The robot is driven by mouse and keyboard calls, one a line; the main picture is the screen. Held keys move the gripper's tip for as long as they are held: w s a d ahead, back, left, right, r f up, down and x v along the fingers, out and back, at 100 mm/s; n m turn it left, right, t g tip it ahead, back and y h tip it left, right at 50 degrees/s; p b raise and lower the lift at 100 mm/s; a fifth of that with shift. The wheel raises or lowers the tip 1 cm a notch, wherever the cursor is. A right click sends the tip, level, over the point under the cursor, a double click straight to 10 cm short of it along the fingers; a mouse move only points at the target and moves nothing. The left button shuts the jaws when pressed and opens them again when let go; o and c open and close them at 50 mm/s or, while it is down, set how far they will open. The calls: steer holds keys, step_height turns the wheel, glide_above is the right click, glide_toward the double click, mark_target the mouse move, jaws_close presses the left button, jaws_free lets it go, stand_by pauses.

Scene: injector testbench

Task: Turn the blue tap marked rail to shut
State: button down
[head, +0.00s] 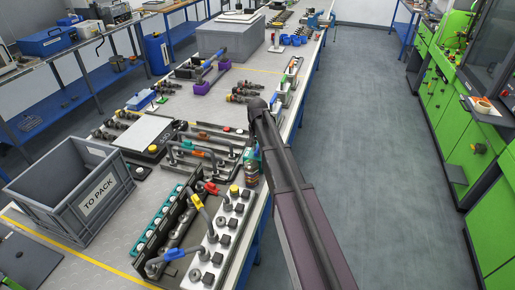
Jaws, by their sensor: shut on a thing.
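A blue tap handle (174,254) sits on a grey pipe at the near end of the bench, between the dark injector block (165,225) and the white block. Its marking is too small to read, so I cannot tell whether it is the rail tap. My gripper (251,182) points down at the bench's right edge, beyond the white block (222,240) and well apart from this blue handle. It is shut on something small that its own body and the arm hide. A red tap handle (211,187) stands to the left of the gripper.
Pipe fittings and a rack with teal and orange parts (188,148) crowd the middle. More blue parts (283,86) lie farther along the right edge. The floor aisle (350,120) is clear.

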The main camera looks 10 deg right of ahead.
steer(key=shift+m, duration=0.3)
steer(key=c, duration=0.6)
jaws_free()
steer(key=shift+n, duration=0.5)
